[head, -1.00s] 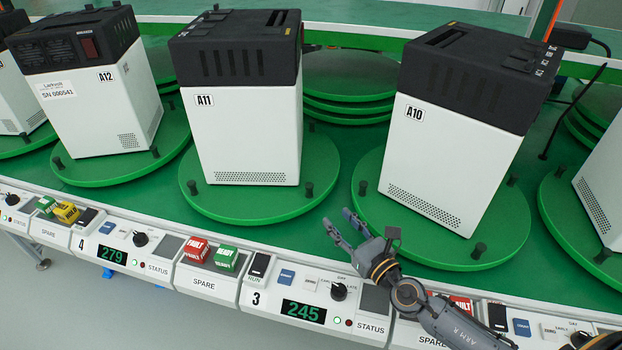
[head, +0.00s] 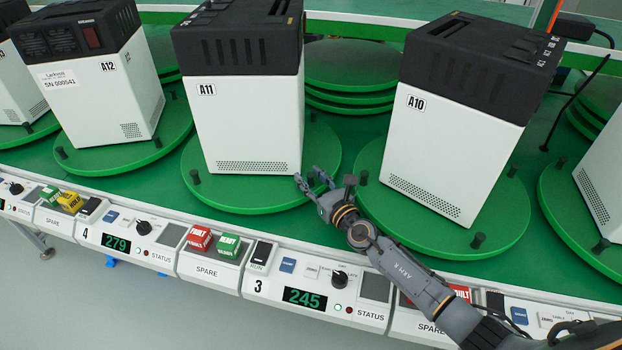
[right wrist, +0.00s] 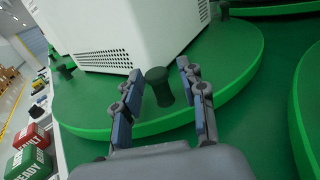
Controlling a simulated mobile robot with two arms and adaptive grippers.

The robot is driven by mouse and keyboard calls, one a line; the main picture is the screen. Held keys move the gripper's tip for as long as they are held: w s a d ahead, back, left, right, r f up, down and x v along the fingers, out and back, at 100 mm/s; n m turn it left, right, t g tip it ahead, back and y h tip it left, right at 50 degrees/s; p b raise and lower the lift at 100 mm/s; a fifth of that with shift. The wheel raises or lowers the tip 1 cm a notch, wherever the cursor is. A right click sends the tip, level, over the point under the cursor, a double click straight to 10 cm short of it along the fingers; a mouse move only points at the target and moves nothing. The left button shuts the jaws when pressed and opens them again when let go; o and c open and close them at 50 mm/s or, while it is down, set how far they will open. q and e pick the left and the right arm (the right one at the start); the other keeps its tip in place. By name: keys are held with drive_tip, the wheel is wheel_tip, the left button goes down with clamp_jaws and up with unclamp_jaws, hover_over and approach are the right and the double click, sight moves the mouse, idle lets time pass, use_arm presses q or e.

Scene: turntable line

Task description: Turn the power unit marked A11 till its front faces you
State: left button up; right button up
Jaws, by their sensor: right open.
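The power unit marked A11 (head: 247,120) is a white box with a black top. It stands on a round green turntable (head: 240,200); a label and a vent grille show on the side toward me. My right gripper (head: 310,178) is open at the turntable's right front edge, just right of the unit's lower corner. In the right wrist view a dark peg (right wrist: 159,86) on the turntable stands between the open fingers (right wrist: 158,100); I cannot tell if they touch it. The unit (right wrist: 130,30) shows behind it. My left gripper is not in view.
Units A10 (head: 450,140) and A12 (head: 105,95) stand on their own turntables to either side. A control ledge with switches, a 245 display (head: 304,299) and red and green blocks (head: 199,239) runs along the front. Stacked green discs (head: 350,75) lie behind.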

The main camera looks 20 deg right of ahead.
drive_tip(key=shift+c, duration=1.2)
clamp_jaws()
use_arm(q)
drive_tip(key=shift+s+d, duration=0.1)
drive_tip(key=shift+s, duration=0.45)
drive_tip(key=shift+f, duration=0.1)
